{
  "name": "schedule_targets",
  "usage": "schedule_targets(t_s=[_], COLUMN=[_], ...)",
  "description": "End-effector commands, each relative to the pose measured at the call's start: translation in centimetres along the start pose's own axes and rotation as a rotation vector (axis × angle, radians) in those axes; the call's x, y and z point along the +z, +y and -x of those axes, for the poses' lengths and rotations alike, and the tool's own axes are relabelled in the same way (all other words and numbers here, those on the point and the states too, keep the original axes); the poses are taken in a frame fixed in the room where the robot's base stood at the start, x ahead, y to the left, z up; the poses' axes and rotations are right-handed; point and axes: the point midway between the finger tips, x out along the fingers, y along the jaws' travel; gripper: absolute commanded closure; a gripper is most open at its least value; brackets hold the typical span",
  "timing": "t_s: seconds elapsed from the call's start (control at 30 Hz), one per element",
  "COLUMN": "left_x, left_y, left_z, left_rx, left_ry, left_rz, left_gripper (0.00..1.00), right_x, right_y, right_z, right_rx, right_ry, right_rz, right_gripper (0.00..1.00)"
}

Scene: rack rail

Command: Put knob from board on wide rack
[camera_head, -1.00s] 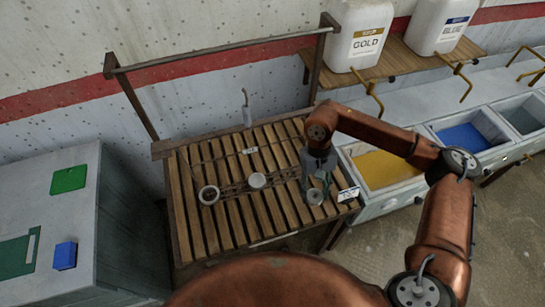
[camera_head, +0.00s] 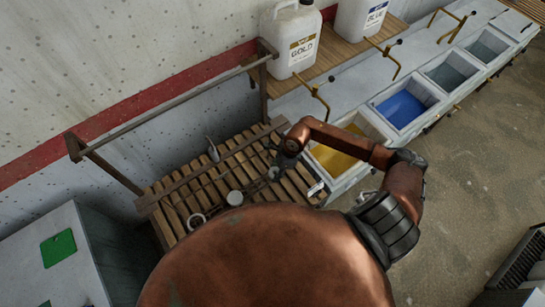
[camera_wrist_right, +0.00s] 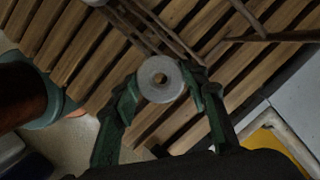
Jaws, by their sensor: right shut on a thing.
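In the head view my right gripper (camera_head: 273,172) is low over the right part of the slatted wooden board (camera_head: 183,192); the knob is too small to make out there. Whether the knob touches the slats I cannot tell. Which thing is the wide rack is not clear; a long metal rail (camera_head: 170,101) on posts stands behind the board. My left gripper is out of view.
A white round piece (camera_head: 235,198), a ring (camera_head: 197,220) and a hook (camera_head: 212,150) are on the board. Vats with yellow (camera_head: 335,158) and blue (camera_head: 405,106) contents line the right. A grey cabinet (camera_head: 50,270) stands at left. The floor at right is mostly clear.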

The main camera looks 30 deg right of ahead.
Motion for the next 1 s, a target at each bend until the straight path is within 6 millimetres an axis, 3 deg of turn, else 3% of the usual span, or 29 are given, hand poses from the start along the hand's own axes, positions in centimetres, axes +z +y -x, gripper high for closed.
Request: schedule_targets(t_s=[0.27, 0.73, 1.0], left_x=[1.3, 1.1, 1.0], left_y=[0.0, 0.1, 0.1], left_z=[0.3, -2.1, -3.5], left_rx=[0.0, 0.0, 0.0], left_ry=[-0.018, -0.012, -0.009], left_rz=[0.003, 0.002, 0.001], left_gripper=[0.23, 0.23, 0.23], right_x=[-0.5, 0.3, -0.3], right_y=[-0.3, -2.6, -2.5], right_z=[-0.5, -3.3, -4.7], right_rx=[-0.02, -0.019, -0.019], right_ry=[-0.002, -0.001, 0.0], right_rz=[-0.075, -0.073, -0.074], right_gripper=[0.87, 0.87, 0.87])
